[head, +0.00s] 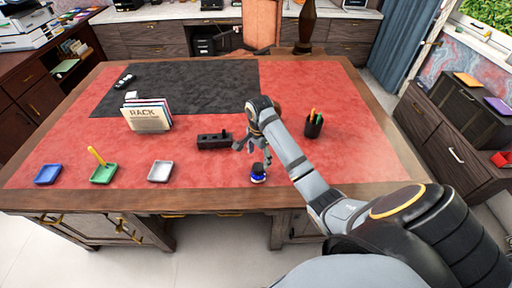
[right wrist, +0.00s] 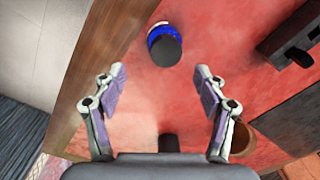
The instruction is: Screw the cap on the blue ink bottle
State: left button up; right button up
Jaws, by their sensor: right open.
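The blue ink bottle (head: 258,178) stands upright near the front edge of the desk, with a dark cap-like top (head: 258,167). In the right wrist view the blue bottle body (right wrist: 157,33) shows beyond the fingertips, partly covered by the round black top (right wrist: 167,51). I cannot tell how tightly this top sits. My right gripper (head: 245,146) is open and empty, above and behind the bottle in the head view. In the right wrist view its two fingers (right wrist: 160,78) are spread wide, with the bottle ahead of the gap between them. My left gripper is out of view.
A black block-like holder (head: 214,140) lies left of the gripper, and a pen cup (head: 313,127) stands to its right. A rack of papers (head: 148,117) and blue (head: 48,174), green (head: 104,173) and white (head: 160,171) trays are further left. Red surface around the bottle is clear.

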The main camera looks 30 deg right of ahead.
aim_at(258, 167)
jog(key=f+b, duration=0.1)
jog(key=b, duration=0.1)
jog(key=f+m+b, duration=0.1)
jog(key=f+b, duration=0.1)
jog(key=b, duration=0.1)
jog(key=w+f+m+b, duration=0.1)
jog(key=f+b, duration=0.1)
jog(key=shift+w+d+f+b, duration=0.1)
jog(key=shift+d+f+b, duration=0.15)
jog(key=shift+d+b, duration=0.1)
jog(key=shift+f, duration=0.3)
jog(key=shift+f+p, duration=0.35)
jog(key=shift+f, duration=0.45)
jog(key=c, duration=1.2)
